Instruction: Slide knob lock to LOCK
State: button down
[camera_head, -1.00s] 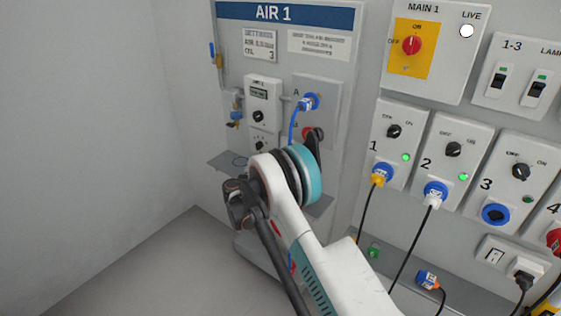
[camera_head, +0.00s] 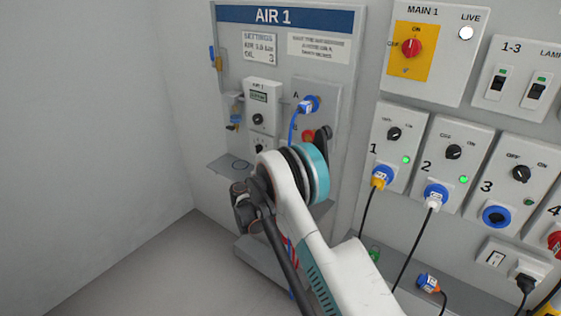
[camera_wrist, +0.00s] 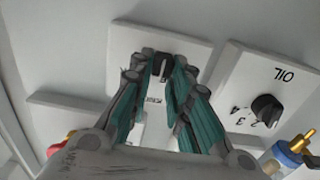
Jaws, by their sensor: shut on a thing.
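In the wrist view, a small black slider knob (camera_wrist: 163,65) stands on a pale plate (camera_wrist: 195,48) with partly hidden small lettering below it. My gripper (camera_wrist: 161,72) has its two teal-lined fingers on either side of this knob, shut on it at the fingertips. The lettering is too covered to read, so I cannot tell whether the knob sits at LOCK. In the head view my arm's wrist joints hide the knob and my fingers, in front of the AIR 1 panel (camera_head: 337,65).
In the wrist view an OIL plate with a black dial (camera_wrist: 266,108) is close on the right, and a blue and brass fitting (camera_wrist: 284,152) is below it. In the head view a blue plug (camera_head: 307,104) with a hose is above my arm. Switch boxes (camera_head: 453,152) stand to the right.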

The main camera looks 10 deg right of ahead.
jog(key=shift+s+d, duration=1.1)
jog(key=shift+s, duration=0.15)
jog(key=c, duration=1.5)
grip_release()
jog(key=shift+d, duration=0.1)
jog(key=v, duration=1.2)
